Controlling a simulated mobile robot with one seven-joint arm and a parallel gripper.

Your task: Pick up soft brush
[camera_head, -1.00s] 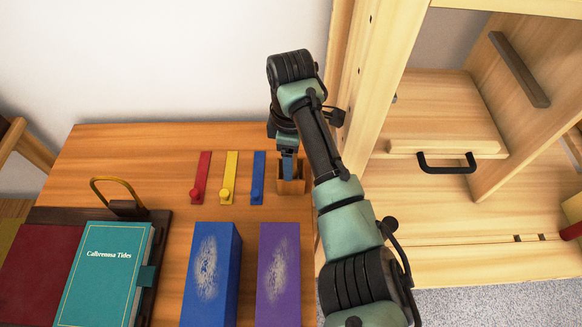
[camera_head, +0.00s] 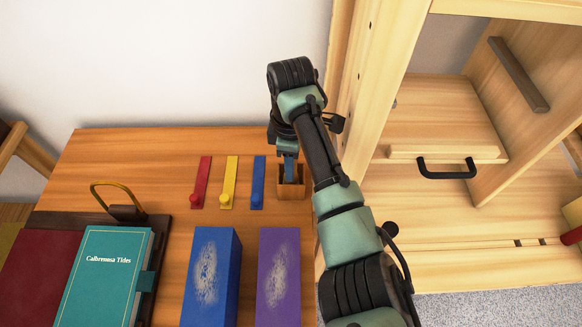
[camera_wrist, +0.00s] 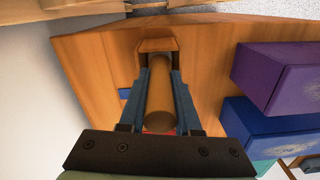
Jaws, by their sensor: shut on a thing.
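The soft brush shows in the wrist view as a round brown handle (camera_wrist: 159,95) between the blue fingers of my gripper (camera_wrist: 158,82). My gripper is shut on this handle. The handle's far end meets a small wooden holder (camera_wrist: 157,45); the bristles are hidden. In the head view my gripper (camera_head: 290,172) points down at the holder (camera_head: 291,193) near the table's right edge. The fingers and the holder hide most of the brush there.
Red (camera_head: 201,182), yellow (camera_head: 229,182) and blue (camera_head: 258,182) strips with knobs lie left of the holder. Blue (camera_head: 211,275) and purple (camera_head: 279,275) blocks stand in front. A teal book (camera_head: 104,275) lies at left. A wooden cabinet (camera_head: 440,250) is close on the right.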

